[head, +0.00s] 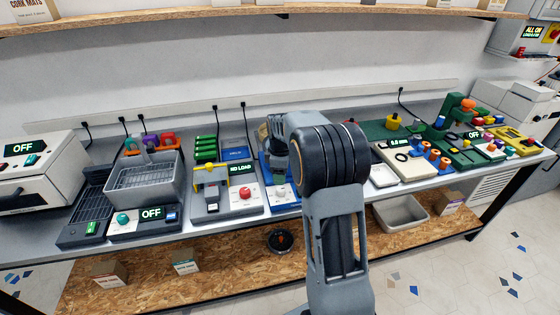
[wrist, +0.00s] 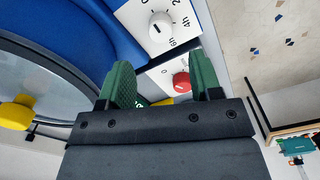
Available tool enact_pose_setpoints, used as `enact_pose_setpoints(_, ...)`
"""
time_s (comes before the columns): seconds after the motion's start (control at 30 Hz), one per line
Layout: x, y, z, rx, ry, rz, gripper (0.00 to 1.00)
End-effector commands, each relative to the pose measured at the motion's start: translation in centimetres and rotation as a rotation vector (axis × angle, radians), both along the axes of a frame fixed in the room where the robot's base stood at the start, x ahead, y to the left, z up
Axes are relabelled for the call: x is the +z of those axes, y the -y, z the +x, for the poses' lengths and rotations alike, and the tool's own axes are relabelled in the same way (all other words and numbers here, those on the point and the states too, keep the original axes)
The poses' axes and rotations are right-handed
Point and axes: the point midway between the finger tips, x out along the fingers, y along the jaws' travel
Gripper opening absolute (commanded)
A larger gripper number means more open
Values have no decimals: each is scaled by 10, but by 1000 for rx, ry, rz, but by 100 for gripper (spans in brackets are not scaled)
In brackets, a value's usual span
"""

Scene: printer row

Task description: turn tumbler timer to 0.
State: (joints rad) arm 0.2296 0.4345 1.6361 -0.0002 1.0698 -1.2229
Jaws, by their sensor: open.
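The tumbler is a blue machine (head: 263,160) in the middle of the bench, partly hidden behind my arm; its blue body also fills the upper left of the wrist view (wrist: 85,22). Its timer is a white knob (wrist: 162,27) with a short dark mark, on a white panel with a 0 and hour labels, including 4h and 6h. I cannot tell surely which label the mark points to. My gripper (wrist: 162,72) has green fingers, spread apart and empty. The knob lies beyond the fingertips in the wrist view, apart from them. In the head view my gripper (head: 280,180) is over the tumbler's front.
A neighbouring machine with a red knob (head: 245,193) and a NO LOAD display stands left of the tumbler; the red knob (wrist: 181,82) shows between my fingers.

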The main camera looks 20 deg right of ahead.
Motion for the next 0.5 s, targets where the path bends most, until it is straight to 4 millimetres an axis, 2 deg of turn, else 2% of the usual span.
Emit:
enact_pose_setpoints(0.03, 11, 0, 0, 0, 4, -1, 58)
enact_pose_setpoints(0.2, 38, 0, 0, 0, 3, -1, 58)
enact_pose_setpoints(0.5, 61, 0, 0, 0, -1, 1, 58)
